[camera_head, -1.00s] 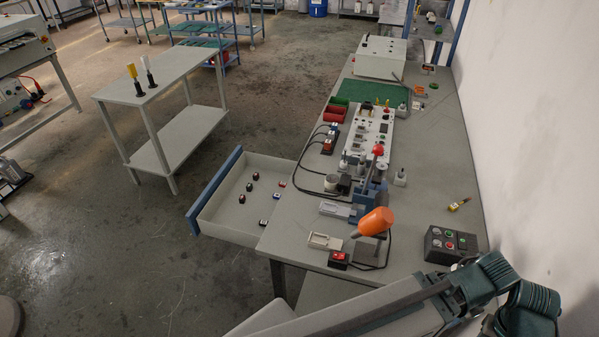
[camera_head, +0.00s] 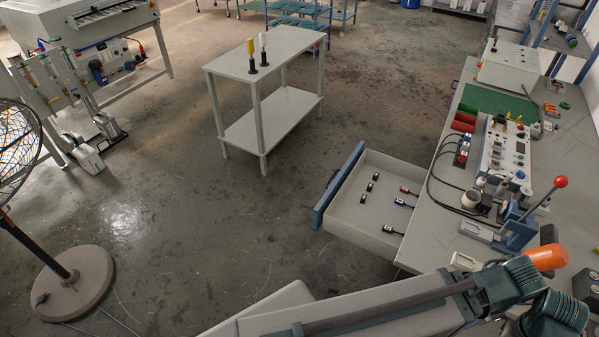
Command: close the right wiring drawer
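The wiring drawer (camera_head: 345,228) is pulled out from the left side of the workbench, with a pale tray and a blue front panel (camera_head: 338,184) facing left. Several small dark, red and blue parts (camera_head: 404,191) lie inside it. One of my arms crosses the bottom right of the view, in front of the near end of the bench. No gripper fingers show in this view, so both grippers are out of sight. The drawer's runners are hidden under the bench top.
The workbench (camera_head: 471,245) holds a device panel, a red-knobbed lever press (camera_head: 517,224) and an orange-handled tool (camera_head: 546,257). A grey side table (camera_head: 285,47) stands behind the drawer. A fan base (camera_head: 88,283) is at lower left. The floor left of the drawer is clear.

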